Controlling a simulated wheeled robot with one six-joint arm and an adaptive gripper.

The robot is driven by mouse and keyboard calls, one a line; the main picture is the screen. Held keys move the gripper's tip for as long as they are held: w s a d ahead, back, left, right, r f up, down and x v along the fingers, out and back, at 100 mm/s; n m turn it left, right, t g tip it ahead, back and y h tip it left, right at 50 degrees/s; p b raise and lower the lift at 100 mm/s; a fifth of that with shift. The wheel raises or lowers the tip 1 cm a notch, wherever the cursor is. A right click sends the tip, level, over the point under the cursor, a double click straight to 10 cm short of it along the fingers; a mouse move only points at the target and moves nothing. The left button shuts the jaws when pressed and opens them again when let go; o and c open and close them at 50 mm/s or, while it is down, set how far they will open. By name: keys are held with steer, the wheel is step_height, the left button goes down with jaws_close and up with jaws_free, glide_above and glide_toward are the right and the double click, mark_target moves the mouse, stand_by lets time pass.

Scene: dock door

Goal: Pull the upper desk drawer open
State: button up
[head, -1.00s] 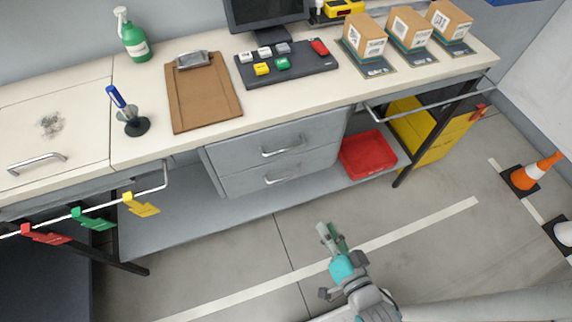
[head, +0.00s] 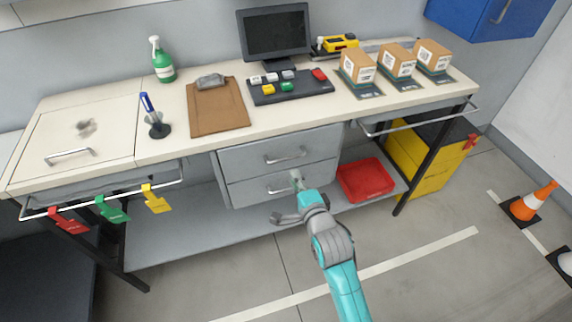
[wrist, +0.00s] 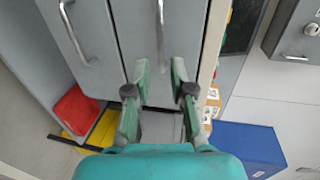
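The upper desk drawer (head: 250,158) is a grey front under the desktop, flush and closed, with a metal bar handle (head: 285,158). The lower drawer (head: 245,192) is also closed; its handle (head: 280,188) is partly covered by my gripper. My gripper (head: 297,180) is in front of the drawers, its tips just below the upper handle in the head view. In the sideways wrist view my gripper (wrist: 159,66) is open and empty, with the upper handle (wrist: 160,30) in line between its two green fingers. The lower handle (wrist: 75,35) is to the left there. I see no contact.
A red bin (head: 365,180) sits on the lower shelf right of the drawers, near a yellow cabinet (head: 425,160). A rail with red, green and yellow tags (head: 112,208) runs at the left. A metal rail (head: 420,120) juts out at the right front. Floor ahead is open.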

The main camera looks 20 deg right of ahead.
mark_target(285, 158)
steer(key=x, duration=1)
steer(key=shift+w, duration=0.3)
jaws_close()
